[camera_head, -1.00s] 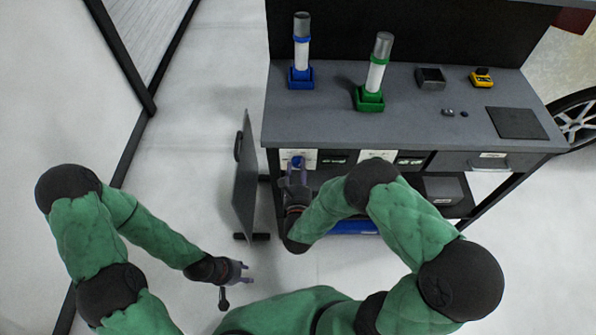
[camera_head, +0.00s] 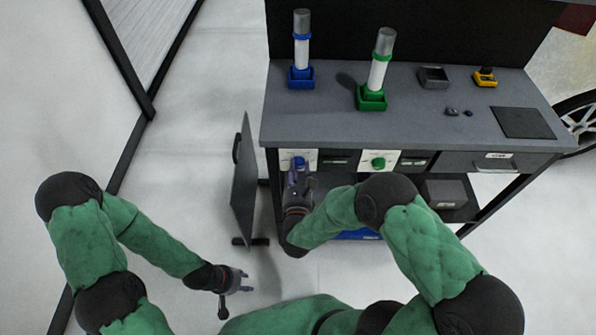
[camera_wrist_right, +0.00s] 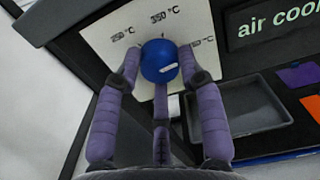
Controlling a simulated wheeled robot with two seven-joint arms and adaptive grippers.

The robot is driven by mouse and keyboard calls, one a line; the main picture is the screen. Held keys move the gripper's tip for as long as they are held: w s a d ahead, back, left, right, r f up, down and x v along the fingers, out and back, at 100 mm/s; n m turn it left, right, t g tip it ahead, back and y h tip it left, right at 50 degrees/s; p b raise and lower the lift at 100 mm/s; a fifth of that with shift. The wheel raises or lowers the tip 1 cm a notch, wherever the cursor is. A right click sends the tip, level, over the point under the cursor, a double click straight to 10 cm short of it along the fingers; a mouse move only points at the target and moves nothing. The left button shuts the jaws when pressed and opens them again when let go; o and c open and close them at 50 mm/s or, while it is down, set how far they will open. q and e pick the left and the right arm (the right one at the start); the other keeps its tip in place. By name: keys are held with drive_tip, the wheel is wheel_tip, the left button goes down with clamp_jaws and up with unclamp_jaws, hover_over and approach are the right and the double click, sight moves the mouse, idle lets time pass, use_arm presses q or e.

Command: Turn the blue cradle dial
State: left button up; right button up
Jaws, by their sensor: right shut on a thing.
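The blue dial (camera_wrist_right: 159,61) sits on a white panel (camera_wrist_right: 108,37) marked 250 °C, 350 °C and a partly covered third value. In the head view the blue dial (camera_head: 299,162) is at the left of the workbench front. My right gripper (camera_wrist_right: 160,72) has its purple fingers closed around the dial's sides; it also shows in the head view (camera_head: 298,172). A small white mark is on the dial's face. My left gripper (camera_head: 243,281) is empty, fingers apart, over the floor.
A grey upright panel (camera_head: 243,185) stands left of my right gripper. The floor at left is clear.

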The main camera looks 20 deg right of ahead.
drive_tip(key=shift+d+f+m, duration=0.1)
drive_tip(key=shift+f+m, duration=0.2)
drive_tip(key=shift+m, duration=0.5)
drive_tip(key=shift+s+f, duration=0.15)
drive_tip(key=shift+f, duration=0.05)
drive_tip(key=o, duration=1.1)
drive_tip(key=shift+o, duration=0.2)
drive_tip(key=shift+r, duration=0.1)
drive_tip(key=shift+s+a+r, duration=0.1)
drive_tip(key=shift+s+a, duration=0.1)
drive_tip(key=v, duration=1.1)
drive_tip(key=shift+s, duration=0.15)
